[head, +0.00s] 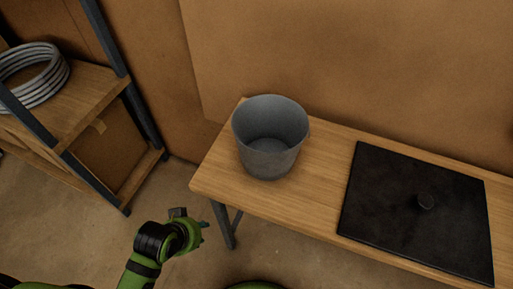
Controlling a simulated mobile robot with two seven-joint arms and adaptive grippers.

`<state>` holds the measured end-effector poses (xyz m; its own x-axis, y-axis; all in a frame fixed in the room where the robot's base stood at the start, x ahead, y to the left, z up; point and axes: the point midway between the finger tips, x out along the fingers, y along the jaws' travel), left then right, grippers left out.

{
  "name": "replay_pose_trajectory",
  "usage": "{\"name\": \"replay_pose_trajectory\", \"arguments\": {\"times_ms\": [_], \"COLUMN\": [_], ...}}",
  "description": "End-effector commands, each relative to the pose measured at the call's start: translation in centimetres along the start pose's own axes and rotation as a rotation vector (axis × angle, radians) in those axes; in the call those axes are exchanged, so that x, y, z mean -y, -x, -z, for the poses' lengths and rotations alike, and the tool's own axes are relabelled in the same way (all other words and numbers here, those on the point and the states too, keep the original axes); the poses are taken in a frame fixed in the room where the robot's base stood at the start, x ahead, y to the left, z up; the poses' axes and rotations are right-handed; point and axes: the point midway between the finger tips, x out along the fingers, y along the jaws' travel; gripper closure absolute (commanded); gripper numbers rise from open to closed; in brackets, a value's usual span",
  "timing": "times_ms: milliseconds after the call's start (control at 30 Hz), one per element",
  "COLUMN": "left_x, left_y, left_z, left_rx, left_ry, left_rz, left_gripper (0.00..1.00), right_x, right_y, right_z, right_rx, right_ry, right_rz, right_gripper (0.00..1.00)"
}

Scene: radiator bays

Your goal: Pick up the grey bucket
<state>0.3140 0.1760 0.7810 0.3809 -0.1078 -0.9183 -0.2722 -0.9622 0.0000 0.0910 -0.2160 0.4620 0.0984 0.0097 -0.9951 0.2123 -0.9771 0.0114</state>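The grey bucket (268,160) stands upright and open-topped near the left end of the wooden bench (220,178). It looks empty inside. My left gripper (190,222) is low in the head view, in front of and to the left of the bench, well apart from the bucket. Its fingers are small and partly hidden by the green wrist, so I cannot tell whether it is open or shut. My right gripper does not show.
A black flat panel with a small knob (400,215) lies on the bench right of the bucket. A shelf rack (85,100) at the left holds a coiled grey hose (35,75). A brown wall is close behind the bench. Bare floor lies between rack and bench.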

Motion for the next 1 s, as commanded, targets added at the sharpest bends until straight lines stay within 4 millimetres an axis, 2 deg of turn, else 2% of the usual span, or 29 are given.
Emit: {"name": "replay_pose_trajectory", "arguments": {"times_ms": [67, 200, 400, 567, 733, 867, 1000], "left_x": [-0.5, -2.8, -6.7, -8.6, -8.9, -8.9, -9.9], "left_y": [2.2, 6.3, 10.1, 13.2, 15.9, 16.7, 16.1], "left_z": [2.1, 8.1, 14.2, 17.1, 18.8, 19.5, 20.4], "left_rx": [-0.060, -0.253, -0.497, -0.645, -0.736, -0.764, -0.770], "left_ry": [-0.042, -0.216, -0.458, -0.600, -0.661, -0.662, -0.656], "left_rz": [-0.019, -0.116, -0.284, -0.414, -0.505, -0.532, -0.541], "left_gripper": [0.63, 0.63, 0.63, 0.63, 0.63, 0.63, 0.63], "right_x": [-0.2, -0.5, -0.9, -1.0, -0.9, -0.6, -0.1], "right_y": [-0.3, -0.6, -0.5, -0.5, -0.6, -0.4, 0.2], "right_z": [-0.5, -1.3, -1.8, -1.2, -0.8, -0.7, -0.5], "right_rx": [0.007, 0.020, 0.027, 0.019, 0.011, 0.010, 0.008], "right_ry": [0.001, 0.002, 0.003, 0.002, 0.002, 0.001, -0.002], "right_rz": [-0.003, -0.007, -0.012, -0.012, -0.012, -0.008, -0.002], "right_gripper": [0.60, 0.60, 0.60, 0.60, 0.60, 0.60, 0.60]}}
